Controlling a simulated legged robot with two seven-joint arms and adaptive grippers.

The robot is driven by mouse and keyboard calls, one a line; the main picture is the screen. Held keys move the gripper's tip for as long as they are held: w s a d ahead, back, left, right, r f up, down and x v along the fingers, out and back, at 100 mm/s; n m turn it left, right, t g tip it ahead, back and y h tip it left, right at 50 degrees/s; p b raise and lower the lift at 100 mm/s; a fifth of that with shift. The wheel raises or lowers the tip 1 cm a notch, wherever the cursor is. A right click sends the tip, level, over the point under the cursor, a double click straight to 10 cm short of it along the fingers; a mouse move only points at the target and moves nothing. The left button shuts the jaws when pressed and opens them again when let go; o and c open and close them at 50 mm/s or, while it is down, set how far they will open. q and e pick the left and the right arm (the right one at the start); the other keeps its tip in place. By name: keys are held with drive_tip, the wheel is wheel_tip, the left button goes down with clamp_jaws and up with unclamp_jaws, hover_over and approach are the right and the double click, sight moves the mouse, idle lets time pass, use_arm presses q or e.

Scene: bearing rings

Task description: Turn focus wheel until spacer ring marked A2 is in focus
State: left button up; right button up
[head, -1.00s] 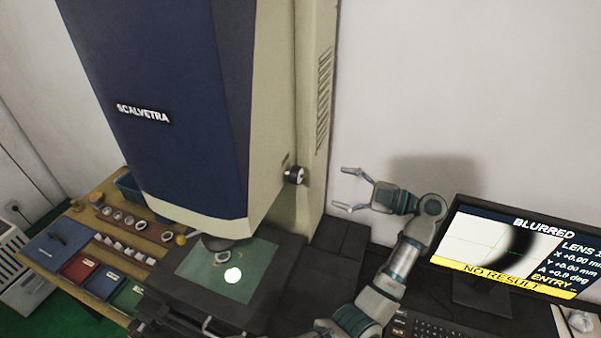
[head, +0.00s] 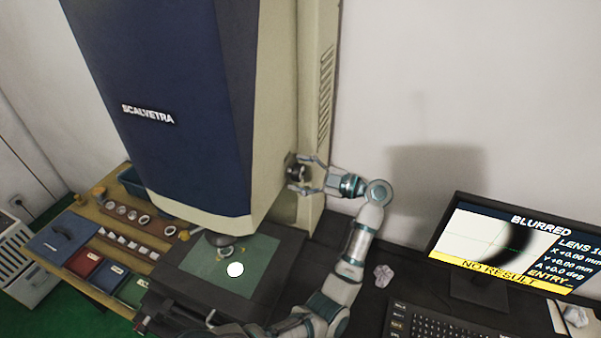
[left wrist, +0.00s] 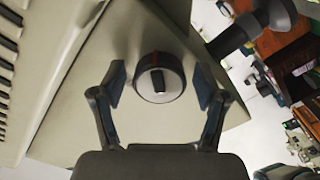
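The focus wheel (head: 297,172), a dark knob with a light rim, is on the side of the measuring machine's column. My left gripper (head: 299,173) is open, its fingers on either side of the wheel. In the left wrist view the wheel (left wrist: 159,78) sits between the two fingertips, with a gap on both sides and a red mark above it. The monitor (head: 510,245) reads BLURRED and NO RESULT over a soft dark curved band. The spacer ring on the stage (head: 262,255) is not clearly visible under the lens; its marking cannot be read. My right gripper is not in view.
A side table at the left holds rings in a wooden holder (head: 127,214), blue, red and green boxes and a blue bin (head: 133,182). A keyboard (head: 430,325) and a crumpled light object (head: 383,275) lie on the dark desk. The wall behind is bare.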

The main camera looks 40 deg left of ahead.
use_arm(q)
drive_tip(key=c, duration=0.9)
drive_tip(key=shift+n, duration=0.4)
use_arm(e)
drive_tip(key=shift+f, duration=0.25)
use_arm(q)
drive_tip(key=n+b, duration=0.3)
drive_tip(key=n, duration=0.1)
drive_tip(key=shift+f, duration=0.15)
drive_tip(key=shift+n, duration=0.5)
drive_tip(key=shift+n+b, duration=0.35)
drive_tip(key=shift+n, duration=0.15)
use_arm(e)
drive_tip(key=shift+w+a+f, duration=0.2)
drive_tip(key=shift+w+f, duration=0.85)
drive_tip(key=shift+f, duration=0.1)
use_arm(q)
drive_tip(key=o, duration=1.1)
